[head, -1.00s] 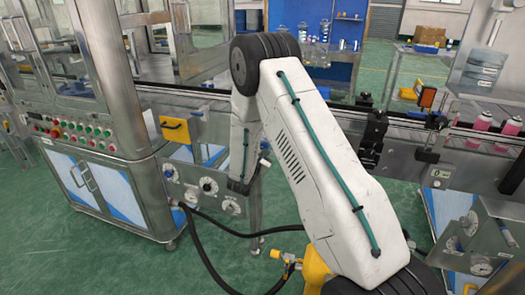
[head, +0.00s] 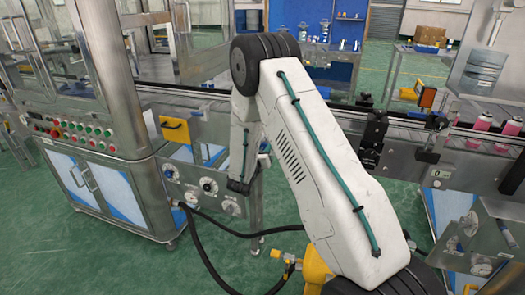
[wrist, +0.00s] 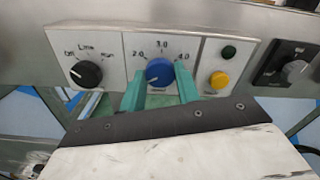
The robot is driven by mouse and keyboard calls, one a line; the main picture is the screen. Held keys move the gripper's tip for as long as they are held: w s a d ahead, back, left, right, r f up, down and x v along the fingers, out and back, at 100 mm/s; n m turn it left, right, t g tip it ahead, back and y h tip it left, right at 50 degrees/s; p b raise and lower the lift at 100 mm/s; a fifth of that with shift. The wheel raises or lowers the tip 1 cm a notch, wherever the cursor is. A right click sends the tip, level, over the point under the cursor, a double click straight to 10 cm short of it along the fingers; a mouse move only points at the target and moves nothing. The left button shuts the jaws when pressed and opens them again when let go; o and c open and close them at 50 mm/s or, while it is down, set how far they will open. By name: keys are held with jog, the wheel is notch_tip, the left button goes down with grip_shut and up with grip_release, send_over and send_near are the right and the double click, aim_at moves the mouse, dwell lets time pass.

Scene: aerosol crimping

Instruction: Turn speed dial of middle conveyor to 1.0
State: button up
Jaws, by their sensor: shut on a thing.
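In the wrist view, a blue speed dial (wrist: 159,72) sits on a white panel with the printed marks 2.0, 3.0 and 4.0 around its upper side. My gripper (wrist: 160,78) has its two green fingers on either side of this dial and is shut on it. The lower part of the panel is hidden by the gripper, and I cannot read clearly where the dial points. No 1.0 mark is visible. In the head view my arm hides the fingers and the blue dial.
A black selector knob (wrist: 87,74) is left of the dial. A yellow button (wrist: 219,79) and a dark green button (wrist: 228,52) are to its right, with another knob (wrist: 294,70) beyond. A control cabinet (head: 98,190) stands at the left. Pink cans (head: 483,122) stand on the right conveyor.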

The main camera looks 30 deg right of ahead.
dwell(0.5)
jog(key=o, duration=1)
jog(key=shift+a, duration=0.1)
jog(key=v, duration=0.7)
jog(key=shift+s+a, duration=0.2)
jog(key=shift+a, duration=0.1)
